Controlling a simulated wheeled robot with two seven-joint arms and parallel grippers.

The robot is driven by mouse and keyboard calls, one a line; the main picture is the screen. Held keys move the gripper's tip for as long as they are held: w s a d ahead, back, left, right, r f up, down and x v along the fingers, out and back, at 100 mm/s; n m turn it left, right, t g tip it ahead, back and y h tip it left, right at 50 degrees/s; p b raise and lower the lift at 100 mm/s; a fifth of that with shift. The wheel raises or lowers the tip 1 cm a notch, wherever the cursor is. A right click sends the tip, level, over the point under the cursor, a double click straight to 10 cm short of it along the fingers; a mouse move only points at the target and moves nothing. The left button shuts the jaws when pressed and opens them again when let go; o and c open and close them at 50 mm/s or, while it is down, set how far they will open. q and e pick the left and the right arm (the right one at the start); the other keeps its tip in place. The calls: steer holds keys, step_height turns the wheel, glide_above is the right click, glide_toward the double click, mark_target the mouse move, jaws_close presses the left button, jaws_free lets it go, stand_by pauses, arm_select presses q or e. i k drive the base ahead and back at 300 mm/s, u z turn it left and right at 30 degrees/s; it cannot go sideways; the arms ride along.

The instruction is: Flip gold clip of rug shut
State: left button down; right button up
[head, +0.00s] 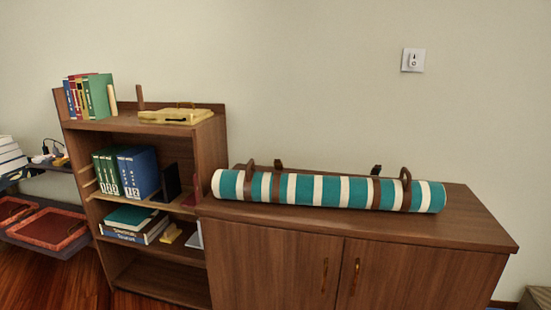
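The rug (330,190) is rolled up, with teal and white stripes. It lies lengthwise on the low brown cabinet (470,222). Brown bands wrap it near both ends. An upright brown loop (249,172) stands at its left part, and another brown loop (405,177) stands at its right part. A small brown piece (278,164) and a small dark piece (376,170) stick up behind the roll. I cannot make out a gold clip on the rug or tell whether one is open. Neither of my grippers is in view.
Red trays (48,230) sit low at far left. The cabinet's right end is bare.

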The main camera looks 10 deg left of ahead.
mark_target(278, 164)
steer(key=u, duration=0.1)
steer(key=i, duration=1.25)
steer(key=z, duration=0.55)
